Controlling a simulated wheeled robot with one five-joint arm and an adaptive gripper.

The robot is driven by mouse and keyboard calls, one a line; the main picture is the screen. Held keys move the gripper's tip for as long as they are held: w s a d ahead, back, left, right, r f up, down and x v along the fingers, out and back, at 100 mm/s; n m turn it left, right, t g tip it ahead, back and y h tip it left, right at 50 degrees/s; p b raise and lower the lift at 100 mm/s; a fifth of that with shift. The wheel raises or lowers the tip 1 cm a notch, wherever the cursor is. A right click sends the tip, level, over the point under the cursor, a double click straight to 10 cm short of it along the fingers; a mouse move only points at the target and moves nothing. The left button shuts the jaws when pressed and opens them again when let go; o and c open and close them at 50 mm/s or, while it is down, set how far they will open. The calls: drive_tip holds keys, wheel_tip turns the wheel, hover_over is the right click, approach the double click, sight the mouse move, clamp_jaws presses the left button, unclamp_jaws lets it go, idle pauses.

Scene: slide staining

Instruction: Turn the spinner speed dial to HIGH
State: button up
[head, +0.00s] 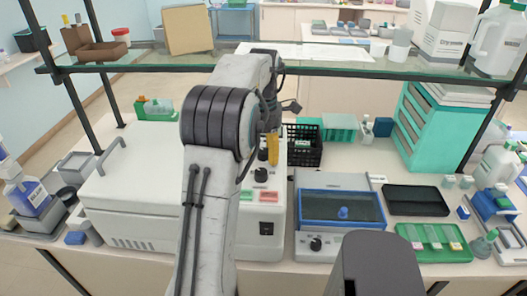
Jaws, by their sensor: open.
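The spinner looks to be the large white lidded machine (135,195) at the left of the bench, with a control panel on its right side, partly behind my arm. On the panel, a black dial (261,175) and another black dial (262,155) show beside my arm, above a green button (246,195) and a red button (268,197). I cannot read the labels or tell which dial sets speed. My gripper (272,148) shows as yellow fingers pointing down at the panel's upper part, close to the upper dial. It is open; whether it touches a dial is unclear.
A blue-rimmed bath (341,226) with its own knob (315,243) stands right of the panel. A black basket (304,158) lies behind. A black tray (415,200) and green slide tray (432,242) are further right. A glass shelf (330,62) crosses above.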

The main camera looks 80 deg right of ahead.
clamp_jaws()
idle(0.5)
drive_tip(key=shift+m, duration=0.3)
drive_tip(key=m+p, duration=0.1)
drive_tip(key=m, duration=0.1)
drive_tip(key=shift+m+p, duration=0.35)
drive_tip(key=shift+m, duration=0.05)
drive_tip(key=m+p, duration=0.1)
drive_tip(key=m, duration=0.3)
drive_tip(key=shift+a+m, duration=0.1)
drive_tip(key=shift+m, duration=0.2)
drive_tip(key=m+p, duration=0.1)
drive_tip(key=m, duration=0.3)
drive_tip(key=shift+f+m+p, duration=0.1)
drive_tip(key=shift+m+p, duration=0.3)
drive_tip(key=shift+m, duration=1.7)
